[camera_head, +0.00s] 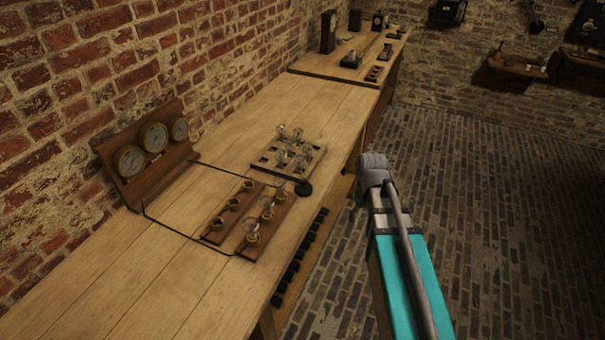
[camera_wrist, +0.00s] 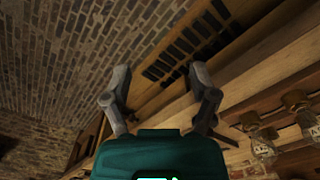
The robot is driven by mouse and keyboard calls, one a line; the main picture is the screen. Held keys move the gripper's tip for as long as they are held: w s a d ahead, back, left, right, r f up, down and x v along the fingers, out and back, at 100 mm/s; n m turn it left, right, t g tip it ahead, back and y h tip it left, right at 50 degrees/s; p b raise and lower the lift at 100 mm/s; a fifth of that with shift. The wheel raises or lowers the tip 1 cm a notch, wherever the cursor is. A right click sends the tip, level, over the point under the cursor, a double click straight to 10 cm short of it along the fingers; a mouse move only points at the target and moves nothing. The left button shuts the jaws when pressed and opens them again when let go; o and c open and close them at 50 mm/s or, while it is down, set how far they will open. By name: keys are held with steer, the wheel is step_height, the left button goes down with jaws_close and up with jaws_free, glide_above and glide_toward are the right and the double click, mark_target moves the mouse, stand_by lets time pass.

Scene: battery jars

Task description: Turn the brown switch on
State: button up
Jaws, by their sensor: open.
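I cannot pick out a brown switch for certain in either view. A row of small black pieces (camera_head: 300,245) runs along the bench's front side, below the top. It also shows at the top of the wrist view (camera_wrist: 185,45). Their detail is too small to read. My gripper (camera_wrist: 160,85) is open with nothing between its fingers. It is beside the bench front, apart from the black pieces. In the head view my grey and teal arm stands right of the bench, and the gripper is mostly hidden.
The wooden bench (camera_head: 150,285) carries a gauge panel (camera_head: 130,160), two brown socket boards (camera_head: 228,210), some with glass bulbs, and a rack of glass jars (camera_head: 285,160). The brick floor (camera_head: 480,200) at right is clear.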

steer(key=w+a+r+n+p, duration=0.55)
steer(key=w+a, duration=0.25)
steer(key=w, duration=0.3)
step_height(320, 180, up, 5)
steer(key=n+p, duration=0.3)
steer(key=n, duration=0.4)
glide_above(304, 180)
steer(key=shift+a+f, duration=0.1)
steer(key=shift+f, duration=0.05)
steer(key=shift+f, duration=0.2)
step_height(304, 180, down, 14)
steer(key=b, duration=1.3)
steer(key=shift+r, duration=0.25)
jaws_close()
